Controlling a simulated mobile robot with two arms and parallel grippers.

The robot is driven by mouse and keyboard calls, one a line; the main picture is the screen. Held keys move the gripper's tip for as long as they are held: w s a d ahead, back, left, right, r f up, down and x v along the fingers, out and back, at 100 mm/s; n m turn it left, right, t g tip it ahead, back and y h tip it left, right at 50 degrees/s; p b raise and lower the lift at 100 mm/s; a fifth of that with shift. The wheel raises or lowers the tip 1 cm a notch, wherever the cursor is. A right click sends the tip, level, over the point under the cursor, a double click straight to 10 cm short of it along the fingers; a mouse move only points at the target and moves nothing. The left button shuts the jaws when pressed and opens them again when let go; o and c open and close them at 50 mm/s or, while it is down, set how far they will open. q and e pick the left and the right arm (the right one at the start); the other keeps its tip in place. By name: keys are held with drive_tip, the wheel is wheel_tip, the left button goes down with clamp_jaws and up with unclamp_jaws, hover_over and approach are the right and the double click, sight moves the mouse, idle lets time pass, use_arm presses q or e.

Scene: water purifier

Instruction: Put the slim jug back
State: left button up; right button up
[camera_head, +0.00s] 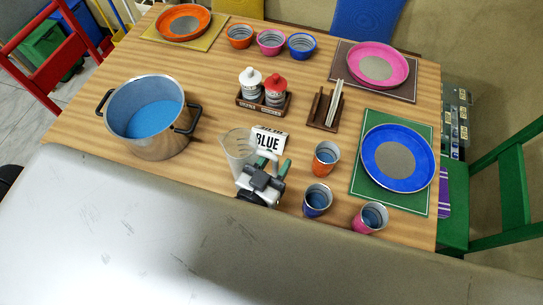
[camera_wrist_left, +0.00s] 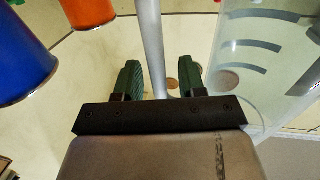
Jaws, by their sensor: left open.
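The slim jug (camera_head: 237,152) is a clear, tall jug standing upright near the front middle of the table. Its side with grey measuring marks also shows at the right of the left wrist view (camera_wrist_left: 248,45). My left gripper (camera_head: 273,163) is just right of the jug, at its handle side. In the left wrist view its green fingers (camera_wrist_left: 161,78) are open. A pale upright bar (camera_wrist_left: 150,45), which looks like the jug's handle, stands between them. I cannot tell whether either finger touches it. My right gripper is not in view.
A pot of blue liquid (camera_head: 150,118) stands left. Orange (camera_head: 326,158), blue (camera_head: 317,200) and pink (camera_head: 370,217) cups stand right. A bottle rack (camera_head: 262,103) and a wooden holder (camera_head: 324,110) are farther back.

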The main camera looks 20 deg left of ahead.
use_arm(q)
drive_tip(key=b+v, duration=0.1)
drive_tip(key=v, duration=1.1)
drive_tip(key=shift+r+b, duration=0.2)
drive_tip(key=shift+b, duration=0.1)
